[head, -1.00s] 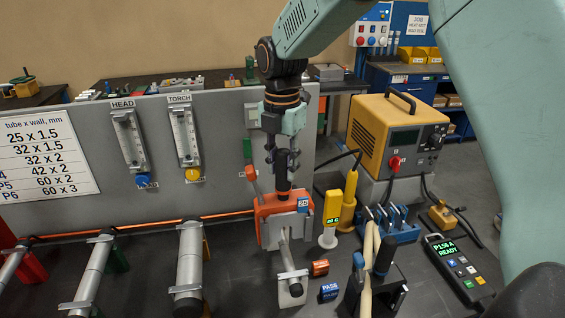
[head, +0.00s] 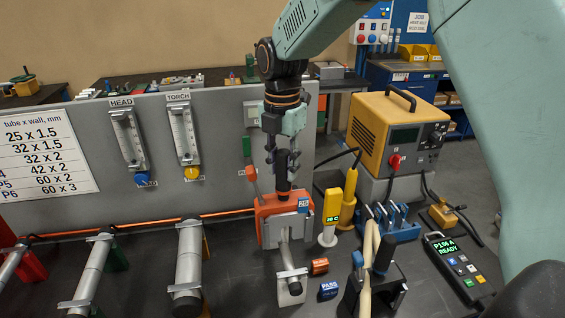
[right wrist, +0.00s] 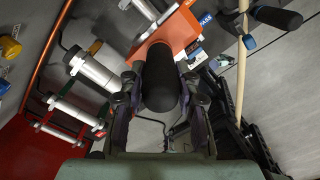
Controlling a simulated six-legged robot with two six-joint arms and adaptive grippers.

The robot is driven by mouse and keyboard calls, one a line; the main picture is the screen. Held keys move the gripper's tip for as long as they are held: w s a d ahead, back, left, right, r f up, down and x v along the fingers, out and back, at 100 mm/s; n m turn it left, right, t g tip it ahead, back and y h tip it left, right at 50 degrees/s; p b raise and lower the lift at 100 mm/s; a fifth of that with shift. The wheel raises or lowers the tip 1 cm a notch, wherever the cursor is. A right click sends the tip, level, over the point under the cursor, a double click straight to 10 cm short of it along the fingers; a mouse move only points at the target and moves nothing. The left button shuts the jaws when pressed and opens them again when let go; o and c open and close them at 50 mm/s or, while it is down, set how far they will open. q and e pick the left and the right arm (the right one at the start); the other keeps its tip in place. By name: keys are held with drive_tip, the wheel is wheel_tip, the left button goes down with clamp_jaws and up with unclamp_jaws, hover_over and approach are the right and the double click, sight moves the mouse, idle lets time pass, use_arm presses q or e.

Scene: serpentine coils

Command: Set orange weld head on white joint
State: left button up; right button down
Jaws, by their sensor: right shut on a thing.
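The orange weld head (head: 270,208) has a black upright handle and a blue label reading 25. It sits around the far end of a thin metal tube on a white joint stand (head: 290,292). My right gripper (head: 283,172) is above it, shut on the black handle. In the right wrist view the handle (right wrist: 160,80) is between the fingers of the gripper (right wrist: 160,98), with the orange body (right wrist: 172,32) beyond it. The far side of the joint is hidden by the weld head. My left gripper is not in view.
A grey panel (head: 60,210) with two flow gauges stands close behind. Thicker tubes (head: 188,262) are to the left. A yellow gauge (head: 332,207), a blue rack (head: 392,226) and a black holder (head: 385,292) crowd the right. Small orange (head: 319,266) and blue (head: 328,290) blocks lie close by.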

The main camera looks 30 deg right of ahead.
sight(283, 198)
drive_tip(key=shift+f, duration=0.45)
drive_tip(key=shift+w+f, duration=0.1)
drive_tip(key=shift+f, duration=0.65)
drive_tip(key=shift+f+b, duration=0.35)
drive_tip(key=shift+d+f, duration=0.1)
drive_tip(key=shift+f, duration=1.35)
idle(0.8)
drive_tip(key=shift+f, duration=1.6)
idle(0.8)
